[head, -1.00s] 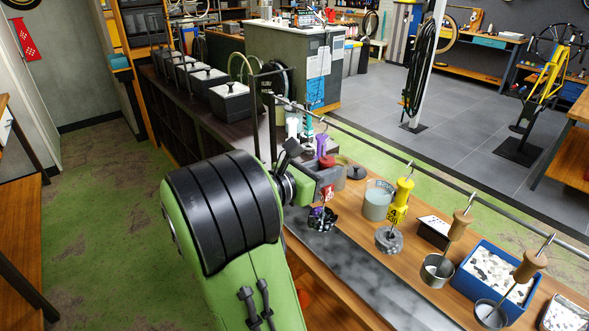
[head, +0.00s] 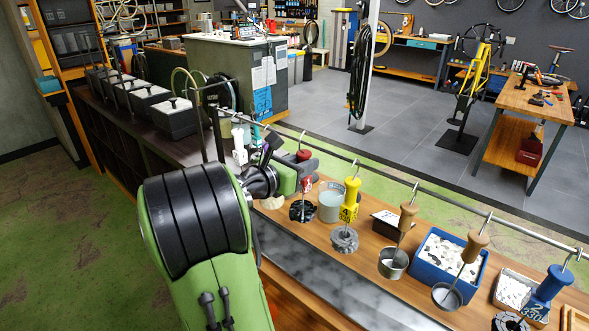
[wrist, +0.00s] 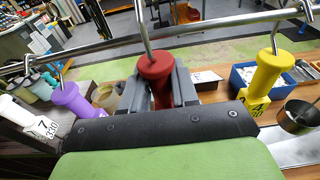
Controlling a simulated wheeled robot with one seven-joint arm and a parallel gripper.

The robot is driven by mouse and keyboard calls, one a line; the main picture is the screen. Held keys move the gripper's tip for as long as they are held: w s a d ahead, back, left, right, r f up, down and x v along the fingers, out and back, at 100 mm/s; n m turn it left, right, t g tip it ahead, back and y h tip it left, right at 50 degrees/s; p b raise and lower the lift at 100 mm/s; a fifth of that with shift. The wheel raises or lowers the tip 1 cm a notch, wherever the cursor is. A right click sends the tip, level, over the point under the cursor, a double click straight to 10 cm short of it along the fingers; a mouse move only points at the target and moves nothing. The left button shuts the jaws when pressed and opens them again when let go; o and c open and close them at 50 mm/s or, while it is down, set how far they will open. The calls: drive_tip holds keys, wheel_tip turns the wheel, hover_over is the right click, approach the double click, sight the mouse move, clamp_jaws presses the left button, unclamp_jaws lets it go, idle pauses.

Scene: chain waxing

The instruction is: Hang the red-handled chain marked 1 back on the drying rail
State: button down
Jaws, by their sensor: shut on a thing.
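My gripper (wrist: 158,90) is shut on the red handle (wrist: 156,70), which is upright between its fingers; the red handle also shows in the head view (head: 304,155). Its metal hook rises to the drying rail (wrist: 90,50) and crosses it in the wrist view; I cannot tell whether the hook bears on the rail. In the head view a red tag (head: 307,186) and a dark coiled chain (head: 302,211) hang below the gripper, above the bench. The number on the red tag is not legible. The drying rail (head: 385,173) runs along the bench.
On the rail, a purple handle (wrist: 78,101) and a white handle (wrist: 20,112) hang left, and a yellow handle (wrist: 265,75) hangs right. Further right are wooden handles (head: 407,215) and a blue handle (head: 552,284). A glass jar (head: 331,200) and blue tray (head: 448,262) stand below.

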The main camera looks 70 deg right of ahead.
drive_tip(key=shift+s+d+r, duration=0.1)
drive_tip(key=shift+s+d, duration=0.2)
drive_tip(key=shift+d, duration=0.25)
drive_tip(key=shift+f+b, duration=0.55)
drive_tip(key=shift+f, duration=0.55)
drive_tip(key=c, duration=0.6)
unclamp_jaws()
drive_tip(key=shift+w+a, duration=0.1)
drive_tip(key=p+v, duration=0.2)
drive_tip(key=v, duration=0.9)
